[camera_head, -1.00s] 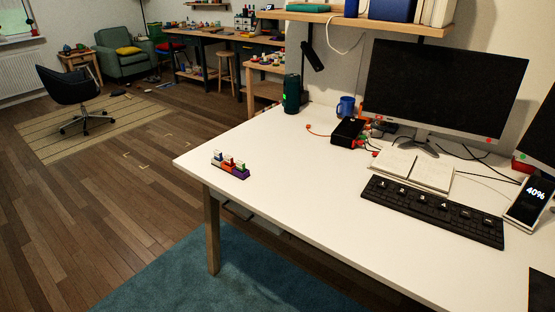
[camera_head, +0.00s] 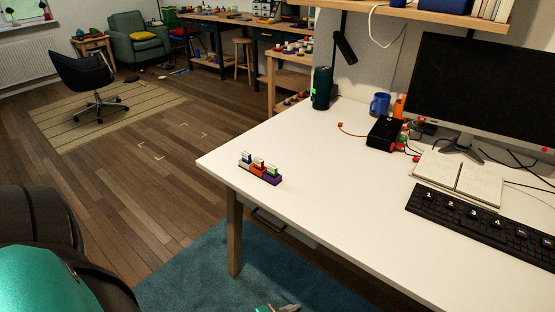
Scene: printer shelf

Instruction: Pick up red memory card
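A small card holder (camera_head: 267,178) in white, orange-red and purple sections stands near the left corner of the white desk. Several small cards stand upright in it. The one with red on it (camera_head: 259,163), in the middle section, appears to be the red memory card; a blue-marked one is to its left and a green-marked one to its right. A small piece of what looks like my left gripper (camera_head: 279,309) shows at the bottom edge, well below and apart from the holder. Its fingers are too cut off to judge. My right gripper is out of view.
The white desk (camera_head: 330,190) is clear around the holder, with its edge close by on the left. A black box (camera_head: 383,134) with cables, a dark green cylinder (camera_head: 321,88), blue mug (camera_head: 380,103), open notebook (camera_head: 458,178), keyboard (camera_head: 470,218) and monitor (camera_head: 485,90) stand further right.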

